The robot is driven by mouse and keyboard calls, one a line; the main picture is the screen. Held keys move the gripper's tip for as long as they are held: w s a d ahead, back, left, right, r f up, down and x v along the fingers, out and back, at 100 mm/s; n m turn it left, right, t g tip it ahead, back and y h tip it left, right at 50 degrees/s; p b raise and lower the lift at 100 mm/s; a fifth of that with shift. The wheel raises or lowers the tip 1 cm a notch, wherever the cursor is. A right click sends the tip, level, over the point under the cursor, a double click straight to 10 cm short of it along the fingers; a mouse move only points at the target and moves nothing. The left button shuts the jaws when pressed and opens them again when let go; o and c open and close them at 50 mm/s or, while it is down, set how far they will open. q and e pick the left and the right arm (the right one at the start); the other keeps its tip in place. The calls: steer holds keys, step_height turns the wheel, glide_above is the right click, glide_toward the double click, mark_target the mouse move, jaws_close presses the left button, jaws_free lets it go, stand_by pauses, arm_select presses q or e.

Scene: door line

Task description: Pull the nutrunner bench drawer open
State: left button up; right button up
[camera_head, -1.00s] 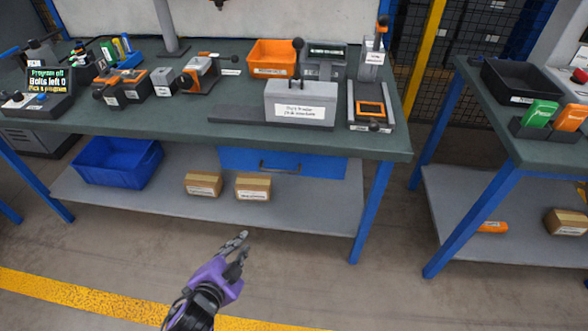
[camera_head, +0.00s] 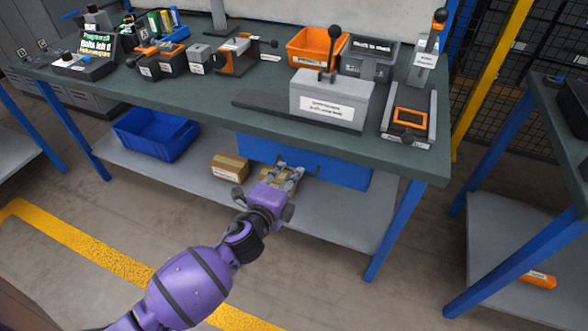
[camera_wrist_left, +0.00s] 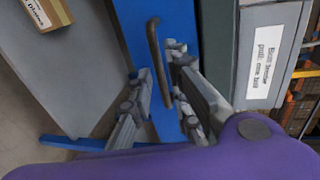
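The bench drawer is a blue front under the green bench top, and it looks shut. Its front (camera_head: 340,174) shows in the head view right of my left gripper (camera_head: 288,174), which covers part of it. In the left wrist view the blue front (camera_wrist_left: 131,22) fills the top middle, with its dark bar handle (camera_wrist_left: 154,38) standing off it. My left gripper (camera_wrist_left: 158,62) is open there, one finger on each side of the handle in the picture. I cannot tell whether either finger touches it. My right gripper is in neither view.
The nutrunner bench (camera_head: 215,92) carries tools, an orange bin (camera_head: 316,46) and a grey block with a lever (camera_head: 331,100). A lower shelf (camera_head: 335,215) holds a blue bin (camera_head: 155,135) and a cardboard box (camera_head: 229,167). A bench leg (camera_head: 393,232) stands right. Floor in front is clear.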

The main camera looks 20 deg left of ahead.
mark_target(292, 170)
arm_select(q)
steer(key=shift+x, duration=1.9)
steer(key=shift+d, duration=0.1)
jaws_close()
